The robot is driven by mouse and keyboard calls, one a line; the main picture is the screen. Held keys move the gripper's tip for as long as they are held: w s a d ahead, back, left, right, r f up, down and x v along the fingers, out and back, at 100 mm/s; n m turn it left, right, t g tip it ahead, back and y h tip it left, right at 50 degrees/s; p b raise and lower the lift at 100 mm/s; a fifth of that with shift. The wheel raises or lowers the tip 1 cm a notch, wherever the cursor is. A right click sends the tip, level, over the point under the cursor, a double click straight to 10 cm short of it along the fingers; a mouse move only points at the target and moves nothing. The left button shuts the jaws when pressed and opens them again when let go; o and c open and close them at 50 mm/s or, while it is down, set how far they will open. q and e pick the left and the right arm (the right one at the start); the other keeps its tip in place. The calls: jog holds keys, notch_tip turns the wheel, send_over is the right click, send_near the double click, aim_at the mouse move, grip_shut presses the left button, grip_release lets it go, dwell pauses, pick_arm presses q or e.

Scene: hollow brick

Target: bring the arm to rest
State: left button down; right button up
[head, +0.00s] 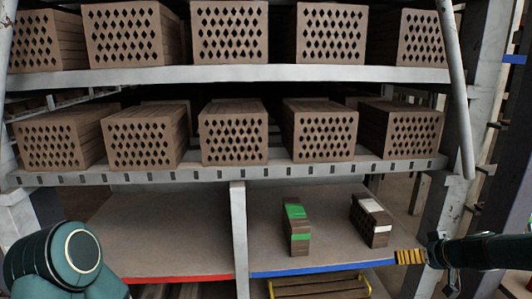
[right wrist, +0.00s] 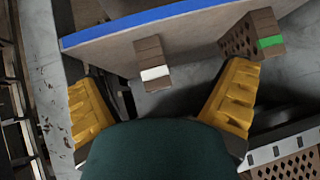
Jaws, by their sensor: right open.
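My right gripper (head: 410,257) comes in from the right in the head view, at the front right corner of the lower shelf. In the right wrist view its two yellow fingers (right wrist: 163,74) stand wide apart with nothing held between them. A hollow brick with a white band (head: 372,222) rests on the lower right shelf, apart from the gripper; it also shows in the right wrist view (right wrist: 150,52). A brick with green bands (head: 297,228) stands to its left, also seen in the right wrist view (right wrist: 264,30). My left gripper is out of view; only a left arm joint shows.
The lower right shelf has a blue front edge (head: 322,268); the lower left shelf, with a red edge (head: 185,279), looks empty. Rows of hollow bricks (head: 234,137) fill the shelves above. A post (head: 239,235) divides the lower bays. A yellowish slatted object (head: 320,288) sits below.

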jog(key=a+f+m+g, duration=0.1)
jog(key=a+f+g, duration=0.2)
jog(key=a+f, duration=0.6)
jog(key=s+a+f+m+g, duration=0.1)
jog(key=s+a+f+g, duration=0.1)
jog(key=s+a+f, duration=0.6)
jog(key=s+a+f+g, duration=0.2)
jog(key=s+a+f, duration=0.7)
jog(key=s+a, duration=0.5)
jog(key=shift+s+a+f+m+y, duration=0.25)
jog(key=shift+s+a+m+y, duration=0.15)
jog(key=shift+s, duration=0.35)
